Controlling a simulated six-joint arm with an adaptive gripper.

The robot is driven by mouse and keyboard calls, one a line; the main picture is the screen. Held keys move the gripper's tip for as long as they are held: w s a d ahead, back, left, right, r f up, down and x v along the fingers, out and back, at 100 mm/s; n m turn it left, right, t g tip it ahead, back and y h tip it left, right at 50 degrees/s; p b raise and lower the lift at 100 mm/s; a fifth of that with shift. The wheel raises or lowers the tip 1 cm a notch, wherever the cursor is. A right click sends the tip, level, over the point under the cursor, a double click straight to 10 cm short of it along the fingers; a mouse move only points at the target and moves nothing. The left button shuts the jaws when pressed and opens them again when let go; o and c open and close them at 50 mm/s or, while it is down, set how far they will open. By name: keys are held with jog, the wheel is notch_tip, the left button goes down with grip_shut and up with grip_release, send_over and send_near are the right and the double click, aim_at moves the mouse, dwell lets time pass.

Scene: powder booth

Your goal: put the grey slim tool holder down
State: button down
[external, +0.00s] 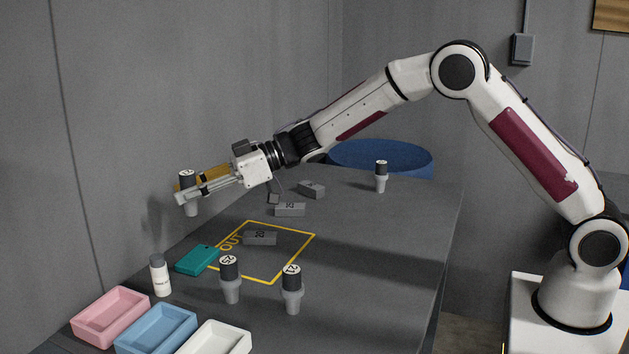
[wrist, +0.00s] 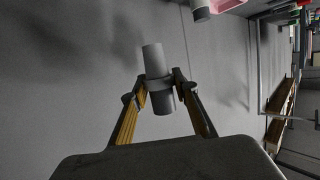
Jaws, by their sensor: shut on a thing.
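The grey slim tool holder (external: 191,208) is in my gripper (external: 190,190), with its black labelled cap up and its light grey tapered end down. In the external view it is roughly upright, against the wall and above the tabletop. In the wrist view the tool holder (wrist: 153,58) sits between the two fingertips (wrist: 158,85), which close on its middle collar.
The dark table (external: 375,240) has a yellow OUT outline (external: 314,235) with a grey block (external: 262,238) inside. Around it are a teal box (external: 197,260), a white bottle (external: 160,276), other tool holders (external: 231,288) and more grey blocks (external: 290,209). Trays (external: 110,318) line the front left.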

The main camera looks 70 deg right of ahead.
aim_at(192, 214)
jog(key=shift+f, duration=3.05)
jog(key=shift+f, duration=1.9)
jog(key=shift+f, duration=0.1)
jog(key=c, duration=1.6)
grip_release()
